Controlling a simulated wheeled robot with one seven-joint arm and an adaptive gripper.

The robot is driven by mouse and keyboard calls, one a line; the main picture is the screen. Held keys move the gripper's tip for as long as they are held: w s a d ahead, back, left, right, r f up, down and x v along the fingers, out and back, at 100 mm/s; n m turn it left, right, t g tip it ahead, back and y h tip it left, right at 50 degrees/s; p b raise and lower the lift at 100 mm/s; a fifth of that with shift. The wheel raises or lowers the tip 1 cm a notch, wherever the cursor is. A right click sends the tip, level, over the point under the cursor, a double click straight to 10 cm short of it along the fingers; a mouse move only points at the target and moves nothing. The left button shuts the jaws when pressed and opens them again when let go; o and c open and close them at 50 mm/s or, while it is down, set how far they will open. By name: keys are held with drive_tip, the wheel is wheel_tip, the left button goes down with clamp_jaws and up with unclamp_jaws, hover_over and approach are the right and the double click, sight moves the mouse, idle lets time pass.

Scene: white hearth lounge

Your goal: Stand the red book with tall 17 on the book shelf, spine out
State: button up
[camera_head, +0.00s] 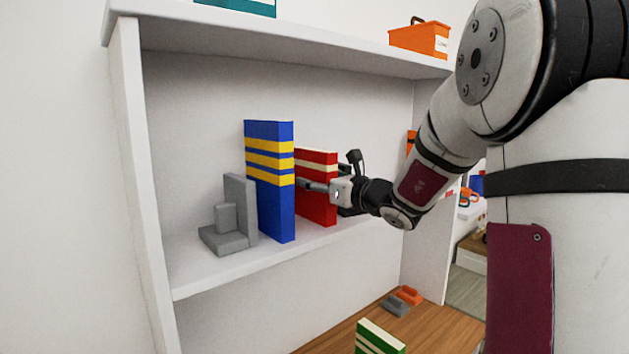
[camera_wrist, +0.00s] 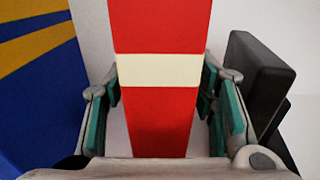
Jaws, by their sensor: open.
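The red book (camera_head: 318,205) with cream bands stands upright on the white shelf (camera_head: 205,273), its spine facing out. A tall blue book with yellow bands (camera_head: 270,214) stands to its left, with a gap at the front between them. My gripper (camera_head: 326,187) is at the red book's spine. In the wrist view the red book (camera_wrist: 155,110) stands between my open gripper's fingers (camera_wrist: 158,95), with a finger on each side and pale space visible beside the book. The blue book also shows at the left of the wrist view (camera_wrist: 45,100).
A grey bookend (camera_head: 238,212) stands left of the blue book. A black block-like thing (camera_wrist: 265,80) is close to the right finger. An orange box (camera_head: 420,38) sits on the upper board.

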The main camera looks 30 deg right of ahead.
drive_tip(key=s+d, duration=0.2)
drive_tip(key=s, duration=0.9)
drive_tip(key=a+n+g+y, duration=0.1)
drive_tip(key=a+n, duration=0.1)
drive_tip(key=a, duration=0.1)
drive_tip(key=s+a+n+g+y, duration=0.1)
drive_tip(key=a+n, duration=0.1)
drive_tip(key=a, duration=0.1)
drive_tip(key=s+a+n+g+y, duration=0.1)
drive_tip(key=a+n, duration=0.1)
drive_tip(key=a, duration=0.2)
drive_tip(key=shift+a+f+y, duration=0.1)
drive_tip(key=shift+f+y, duration=0.25)
drive_tip(key=shift+y, duration=0.05)
drive_tip(key=s+a+f+n+g+y, duration=0.1)
drive_tip(key=s+a+f+n+g, duration=0.3)
drive_tip(key=s+a+n+g, duration=0.5)
drive_tip(key=s+a+f+n+h, duration=0.2)
drive_tip(key=s+a+f+n, duration=0.2)
drive_tip(key=s+a+n, duration=0.35)
drive_tip(key=s+d+f+n+h, duration=0.1)
drive_tip(key=s+d+n+h, duration=0.5)
drive_tip(key=n, duration=0.5)
drive_tip(key=shift+s+d+f, duration=0.2)
drive_tip(key=shift+s+d, duration=0.2)
drive_tip(key=shift+d, duration=0.4)
